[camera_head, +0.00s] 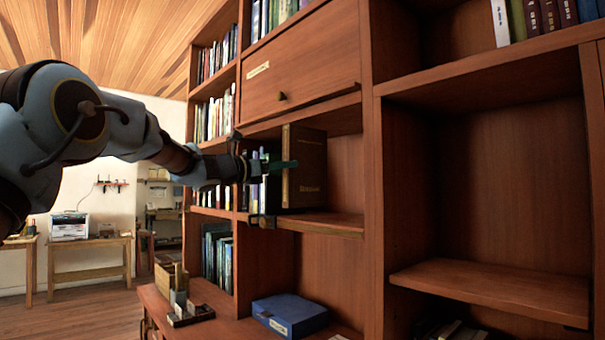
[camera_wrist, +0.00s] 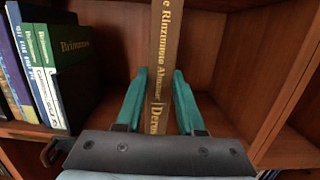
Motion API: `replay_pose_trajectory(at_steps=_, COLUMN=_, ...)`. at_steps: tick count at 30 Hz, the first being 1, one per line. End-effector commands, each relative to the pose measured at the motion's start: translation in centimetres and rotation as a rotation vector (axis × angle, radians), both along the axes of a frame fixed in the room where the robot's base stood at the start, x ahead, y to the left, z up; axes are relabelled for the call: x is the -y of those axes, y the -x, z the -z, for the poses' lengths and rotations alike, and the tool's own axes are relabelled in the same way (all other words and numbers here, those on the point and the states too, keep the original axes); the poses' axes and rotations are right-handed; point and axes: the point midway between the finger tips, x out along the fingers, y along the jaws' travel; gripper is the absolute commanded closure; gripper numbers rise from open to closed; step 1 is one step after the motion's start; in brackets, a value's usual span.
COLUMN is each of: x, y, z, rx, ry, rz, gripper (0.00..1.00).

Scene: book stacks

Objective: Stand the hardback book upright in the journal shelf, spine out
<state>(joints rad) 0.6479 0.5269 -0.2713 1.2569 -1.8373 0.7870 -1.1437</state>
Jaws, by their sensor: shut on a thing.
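The brown hardback book (camera_head: 308,165) with gold lettering is upright inside a shelf compartment below a closed wooden panel. Its spine (camera_wrist: 165,60) faces out toward my wrist camera, with the gold title running along it. My gripper (camera_wrist: 160,77) has its two teal fingers on either side of the spine, shut on the book; it shows from the side in the head view (camera_head: 284,165). The book's lower end is at the shelf board (camera_head: 320,222); I cannot tell whether it touches. The bottom of the spine is hidden behind my gripper in the wrist view.
Several upright books (camera_wrist: 45,65), some green and blue, stand left of the held book. The compartment's right side is bare. A blue box (camera_head: 290,314) and a small wooden organizer (camera_head: 178,282) sit on the lower ledge. An empty bay (camera_head: 500,180) lies to the right.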

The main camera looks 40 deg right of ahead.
Motion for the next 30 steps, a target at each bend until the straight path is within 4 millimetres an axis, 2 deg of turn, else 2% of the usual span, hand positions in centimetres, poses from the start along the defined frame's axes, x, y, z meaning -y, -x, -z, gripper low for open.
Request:
replay_pose_trajectory(at_steps=1, x=1.4, y=0.3, z=-0.7, rx=-0.001, ry=0.003, rz=0.004, gripper=1.0)
replay_pose_trajectory(at_steps=3, x=2.9, y=0.3, z=-0.7, rx=0.0, ry=0.004, rz=0.003, gripper=1.0)
replay_pose_trajectory(at_steps=6, x=4.7, y=0.4, z=-0.7, rx=0.0, ry=0.004, rz=0.002, gripper=1.0)
replay_pose_trajectory(at_steps=10, x=6.1, y=0.4, z=-0.5, rx=0.001, ry=0.005, rz=0.001, gripper=1.0)
replay_pose_trajectory(at_steps=14, x=6.5, y=0.4, z=0.0, rx=0.001, ry=0.003, rz=0.0, gripper=1.0)
replay_pose_trajectory(at_steps=22, x=6.5, y=0.4, z=3.0, rx=0.0, ry=0.003, rz=0.0, gripper=1.0)
replay_pose_trajectory(at_steps=30, x=6.4, y=0.4, z=3.2, rx=0.002, ry=0.005, rz=0.0, gripper=1.0)
